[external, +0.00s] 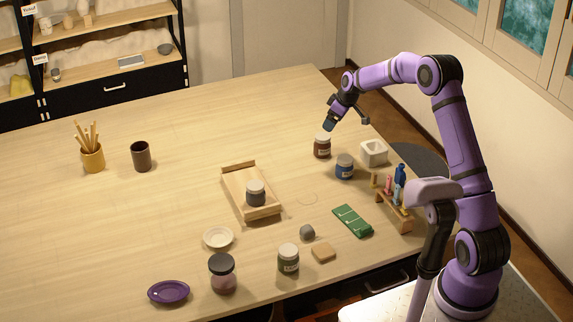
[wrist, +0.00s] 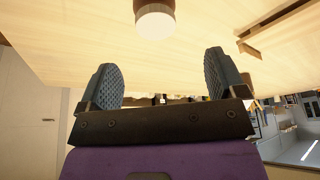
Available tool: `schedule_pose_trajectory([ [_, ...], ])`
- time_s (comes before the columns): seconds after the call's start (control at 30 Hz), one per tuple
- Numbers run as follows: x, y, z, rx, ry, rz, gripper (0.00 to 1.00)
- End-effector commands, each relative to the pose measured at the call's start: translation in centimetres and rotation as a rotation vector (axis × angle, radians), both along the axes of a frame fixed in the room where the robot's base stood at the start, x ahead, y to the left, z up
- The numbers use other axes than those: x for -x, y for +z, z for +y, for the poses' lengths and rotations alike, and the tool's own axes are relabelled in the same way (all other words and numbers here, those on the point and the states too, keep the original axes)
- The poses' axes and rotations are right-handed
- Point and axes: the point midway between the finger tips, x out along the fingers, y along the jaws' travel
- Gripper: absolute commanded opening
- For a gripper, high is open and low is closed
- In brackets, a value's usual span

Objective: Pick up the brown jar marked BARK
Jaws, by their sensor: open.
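A brown jar (external: 322,146) with a pale lid and a label stands upright on the table near its far right part; the label is too small to read. In the wrist view a brown jar with a white lid (wrist: 155,24) shows at the top, cut off by the frame edge. My gripper (external: 328,126) is just above the jar's lid in the external view. In the wrist view my gripper's two fingers (wrist: 165,78) are spread apart with nothing between them, and the jar is beyond their tips. I cannot tell whether the gripper touches the jar.
A blue jar (external: 344,167) stands close by to the front right, with a white square block-shaped dish (external: 373,153) behind it. A wooden tray (external: 232,194) holds a dark jar (external: 255,194). A tool rack (external: 393,212) stands at the right edge. The table left of the brown jar is clear.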

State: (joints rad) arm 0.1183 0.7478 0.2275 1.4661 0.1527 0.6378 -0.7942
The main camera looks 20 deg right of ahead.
Motion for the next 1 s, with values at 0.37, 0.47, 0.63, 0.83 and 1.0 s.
schedule_pose_trajectory([
  [0.37,-1.4,-4.5,1.2,0.0,0.0,0.001,0.9],
  [0.47,-1.6,-4.9,1.3,0.0,-0.001,0.0,0.9],
  [0.63,-2.3,-6.2,1.5,0.0,-0.001,0.003,0.9],
  [0.83,-3.4,-8.7,2.0,0.0,0.0,0.003,0.9],
  [1.0,-3.7,-9.4,2.2,0.0,-0.001,0.0,0.9],
])
